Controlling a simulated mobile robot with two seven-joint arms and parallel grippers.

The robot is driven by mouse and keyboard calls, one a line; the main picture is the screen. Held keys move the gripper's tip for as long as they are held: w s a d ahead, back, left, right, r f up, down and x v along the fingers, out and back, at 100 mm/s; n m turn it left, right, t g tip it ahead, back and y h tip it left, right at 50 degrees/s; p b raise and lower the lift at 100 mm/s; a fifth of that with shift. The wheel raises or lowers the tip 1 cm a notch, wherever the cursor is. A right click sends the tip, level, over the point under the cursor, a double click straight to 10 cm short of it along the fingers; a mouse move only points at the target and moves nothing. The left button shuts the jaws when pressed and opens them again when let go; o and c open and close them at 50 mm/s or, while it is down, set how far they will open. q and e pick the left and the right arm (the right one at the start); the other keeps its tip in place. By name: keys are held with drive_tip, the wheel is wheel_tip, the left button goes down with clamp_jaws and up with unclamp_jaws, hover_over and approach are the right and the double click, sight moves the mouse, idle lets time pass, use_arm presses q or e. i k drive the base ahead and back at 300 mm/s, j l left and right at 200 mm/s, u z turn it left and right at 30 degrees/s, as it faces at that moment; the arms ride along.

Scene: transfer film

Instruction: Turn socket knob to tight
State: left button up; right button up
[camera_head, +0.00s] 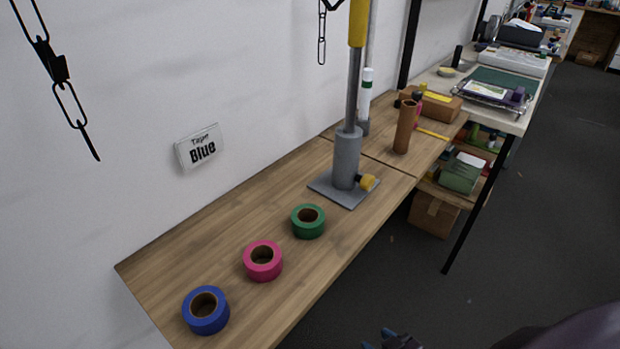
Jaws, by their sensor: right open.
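A grey upright socket (347,158) stands on a square grey base plate (330,187) on the wooden table. A grey pole (352,90) with a yellow upper part rises out of the socket. The yellow socket knob (368,183) sticks out low on the socket's right side, on a short dark stem. Whether the knob is loose or tight cannot be told. My right gripper (386,339) is open at the bottom edge, mostly cut off, in front of the table and well apart from the knob. My left gripper is not in view.
Green (308,221), pink (262,261) and blue (206,310) tape rolls lie along the table (225,248). A brown cardboard tube (404,128) stands behind the socket. A "Target Blue" sign (198,147) is on the wall. The floor right of the table is open.

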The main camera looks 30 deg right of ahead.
sight(366, 181)
drive_tip(key=l+u, duration=0.2)
drive_tip(key=u, duration=0.15)
drive_tip(key=l+u, duration=0.2)
drive_tip(key=u, duration=0.15)
drive_tip(key=l+u, duration=0.2)
drive_tip(key=u, duration=0.15)
drive_tip(key=k+l+u, duration=0.15)
drive_tip(key=l+u, duration=0.15)
drive_tip(key=k+l+u, duration=0.3)
drive_tip(key=l, duration=0.15)
drive_tip(key=k+l+u, duration=0.15)
drive_tip(key=l, duration=0.25)
drive_tip(key=k+l+u, duration=0.15)
drive_tip(key=l, duration=0.25)
drive_tip(key=k, duration=0.1)
